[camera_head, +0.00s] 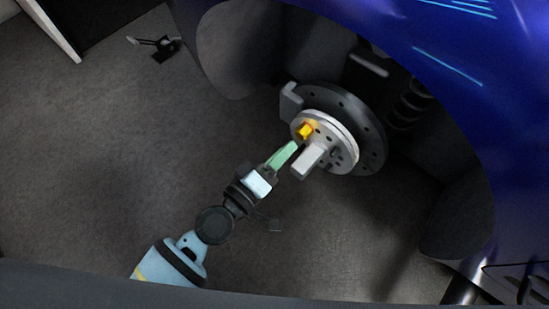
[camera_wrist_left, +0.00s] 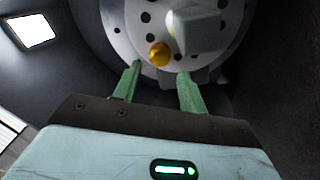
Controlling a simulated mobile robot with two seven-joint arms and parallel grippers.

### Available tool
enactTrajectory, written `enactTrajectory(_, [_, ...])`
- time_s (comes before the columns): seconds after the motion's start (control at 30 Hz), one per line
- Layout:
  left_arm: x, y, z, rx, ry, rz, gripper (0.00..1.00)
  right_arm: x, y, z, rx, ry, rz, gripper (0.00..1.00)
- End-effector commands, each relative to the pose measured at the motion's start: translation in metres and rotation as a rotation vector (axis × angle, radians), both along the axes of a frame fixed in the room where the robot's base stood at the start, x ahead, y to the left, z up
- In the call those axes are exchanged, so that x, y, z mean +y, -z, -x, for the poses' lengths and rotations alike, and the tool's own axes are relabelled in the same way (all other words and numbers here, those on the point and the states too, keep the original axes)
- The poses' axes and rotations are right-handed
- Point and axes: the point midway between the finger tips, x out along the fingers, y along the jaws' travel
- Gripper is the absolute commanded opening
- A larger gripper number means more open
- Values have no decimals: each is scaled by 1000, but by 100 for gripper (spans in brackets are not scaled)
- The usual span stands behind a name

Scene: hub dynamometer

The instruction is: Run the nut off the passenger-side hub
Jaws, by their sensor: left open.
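The hub (camera_head: 343,142) is a pale round plate with dark holes, mounted in front of a dark disc in the wheel well of a blue car. The yellow-orange nut (camera_head: 305,130) is on the hub's face, and it also shows in the left wrist view (camera_wrist_left: 159,54). A light grey block (camera_head: 312,160) sticks out from the hub beside the nut. My left gripper (camera_head: 291,148) has green fingers and points at the hub. In the left wrist view its fingers (camera_wrist_left: 161,77) are apart, with the nut just beyond the gap between them. My right gripper is not in view.
The blue car body (camera_head: 490,90) curves over the hub on the right. A dark grey caliper-like block (camera_head: 291,101) sits at the disc's upper left. A small dark stand (camera_head: 164,48) is on the floor at upper left. The grey floor (camera_head: 90,150) is clear at left.

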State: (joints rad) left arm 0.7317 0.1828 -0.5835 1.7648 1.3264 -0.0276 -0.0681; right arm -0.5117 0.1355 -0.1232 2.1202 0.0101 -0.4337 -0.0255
Motion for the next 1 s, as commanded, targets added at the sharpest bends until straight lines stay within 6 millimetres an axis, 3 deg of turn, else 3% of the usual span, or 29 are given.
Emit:
enactTrajectory(0.43, [-28,0,-39,0,-1,2,42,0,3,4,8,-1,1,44])
enactTrajectory(0.9, [-33,0,-46,1,0,1,42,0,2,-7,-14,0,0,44])
enactTrajectory(1.0, [-33,0,-46,1,0,1,31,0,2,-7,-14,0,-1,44])
